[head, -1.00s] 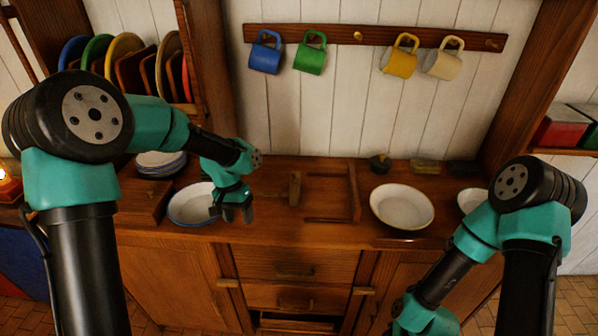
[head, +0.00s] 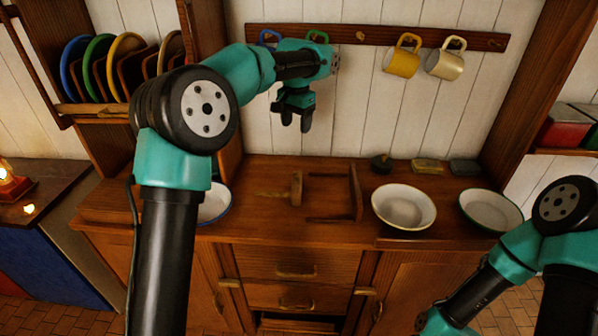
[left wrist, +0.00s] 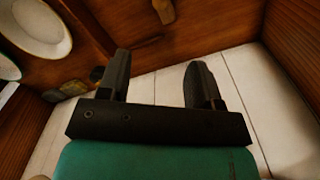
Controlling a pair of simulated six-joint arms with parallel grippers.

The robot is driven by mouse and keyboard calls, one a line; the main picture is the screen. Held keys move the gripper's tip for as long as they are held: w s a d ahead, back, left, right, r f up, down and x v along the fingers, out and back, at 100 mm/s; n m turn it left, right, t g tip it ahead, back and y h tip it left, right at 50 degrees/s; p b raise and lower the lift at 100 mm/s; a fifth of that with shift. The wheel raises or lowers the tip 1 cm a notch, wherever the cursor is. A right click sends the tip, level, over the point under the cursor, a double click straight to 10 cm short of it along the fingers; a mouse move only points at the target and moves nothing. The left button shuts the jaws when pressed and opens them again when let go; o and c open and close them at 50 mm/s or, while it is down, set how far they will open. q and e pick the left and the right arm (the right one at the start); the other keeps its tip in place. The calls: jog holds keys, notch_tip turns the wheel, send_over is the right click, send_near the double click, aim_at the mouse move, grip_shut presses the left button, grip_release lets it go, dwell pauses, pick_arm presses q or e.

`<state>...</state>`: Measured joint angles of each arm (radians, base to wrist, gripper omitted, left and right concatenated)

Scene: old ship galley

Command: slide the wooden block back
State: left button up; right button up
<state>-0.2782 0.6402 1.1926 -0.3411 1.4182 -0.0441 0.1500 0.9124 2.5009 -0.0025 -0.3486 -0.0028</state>
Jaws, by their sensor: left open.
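The wooden block (head: 296,188) stands on the counter left of a wooden frame with two rails (head: 355,192); a gap shows between block and frame. A short bar-like piece lies at the block's left side. My left gripper (head: 295,124) is open and empty, raised in front of the white wall, above and behind the block. In the left wrist view its fingers (left wrist: 158,80) have nothing between them, and a small lit wooden piece, likely the block (left wrist: 164,10), shows at the top edge. My right arm is at the lower right; its gripper is outside the picture.
A white bowl (head: 404,208) and a green-rimmed bowl (head: 491,210) stand right of the frame. A blue-rimmed bowl (head: 216,205) is partly hidden by my left arm. Yellow (head: 402,60) and cream (head: 446,62) mugs hang from the rail. Small dark items line the back.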

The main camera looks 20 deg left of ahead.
aim_at(296, 173)
pick_arm(q)
jog(key=shift+f, duration=0.1)
notch_tip(296, 173, down, 17)
jog(key=shift+f, duration=0.15)
dwell(0.6)
jog(key=shift+c, duration=0.3)
grip_shut()
